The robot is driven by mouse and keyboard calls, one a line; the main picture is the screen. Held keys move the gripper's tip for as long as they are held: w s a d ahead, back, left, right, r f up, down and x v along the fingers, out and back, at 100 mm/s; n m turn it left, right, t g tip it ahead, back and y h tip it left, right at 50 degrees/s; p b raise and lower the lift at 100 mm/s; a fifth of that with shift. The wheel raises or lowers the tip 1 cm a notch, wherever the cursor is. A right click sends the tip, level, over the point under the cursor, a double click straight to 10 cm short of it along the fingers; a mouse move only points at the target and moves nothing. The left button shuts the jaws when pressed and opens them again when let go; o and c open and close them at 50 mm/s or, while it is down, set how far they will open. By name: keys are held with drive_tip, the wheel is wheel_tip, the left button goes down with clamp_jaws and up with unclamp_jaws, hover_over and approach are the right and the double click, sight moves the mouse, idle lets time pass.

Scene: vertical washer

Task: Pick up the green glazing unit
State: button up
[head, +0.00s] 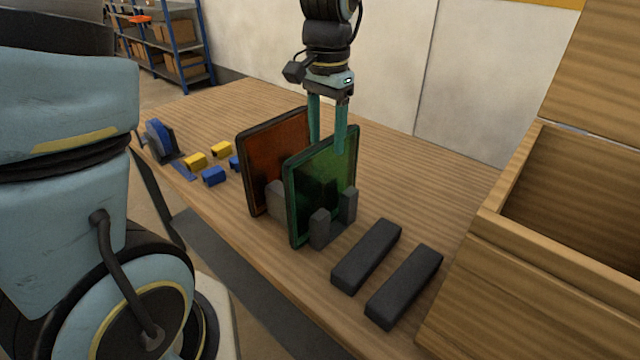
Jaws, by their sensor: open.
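The green glazing unit (315,192) is a dark-framed green pane standing upright on the wooden table, held in grey supports (320,229) at its lower edge. My gripper (327,140) hangs pointing down at the pane's top edge, with its two teal fingers apart. One finger reaches down behind the green pane's upper edge and the other overlaps its upper right part in the picture. I cannot tell whether either touches the pane. An orange-brown glazing unit (272,160) stands upright just behind and left of the green one.
Two dark bars (404,286) lie on the table (405,170) right of the panes. A wooden crate (500,262) stands at the right. Yellow and blue blocks (214,176) and a blue tape dispenser (160,140) are at the left. The table behind the panes is clear.

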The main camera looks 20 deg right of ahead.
sight(325, 166)
drive_tip(key=f+p, duration=0.2)
drive_tip(key=f, duration=0.5)
drive_tip(key=shift+a+f, duration=0.15)
drive_tip(key=shift+a, duration=0.05)
clamp_jaws()
idle(1.3)
